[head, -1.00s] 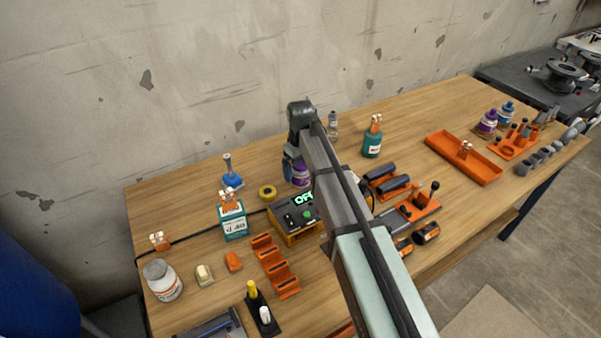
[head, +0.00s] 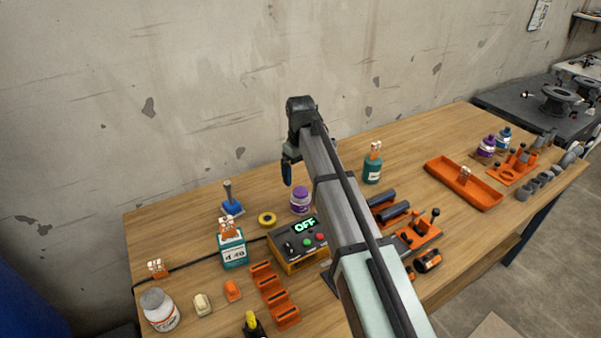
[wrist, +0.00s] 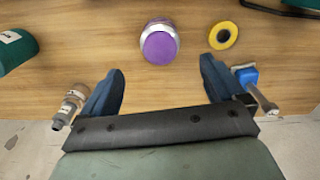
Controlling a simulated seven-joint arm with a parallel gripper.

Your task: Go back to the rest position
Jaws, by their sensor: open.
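My gripper (head: 287,172) hangs from the raised arm over the back part of the workbench (head: 160,225). In the wrist view its two blue fingers (wrist: 160,90) are spread wide with nothing between them. A purple-capped jar (wrist: 159,43) stands on the bench beyond the fingertips, apart from them. The same jar shows just below the gripper in the head view (head: 300,200). My arm hides part of the bench middle.
A yellow tape roll (head: 267,219), a blue-based tool (head: 231,203), a control box reading OFF (head: 300,245) and teal bottles (head: 233,250) stand nearby. An orange tray (head: 463,185) lies to the right. The wall (head: 180,90) rises behind the bench.

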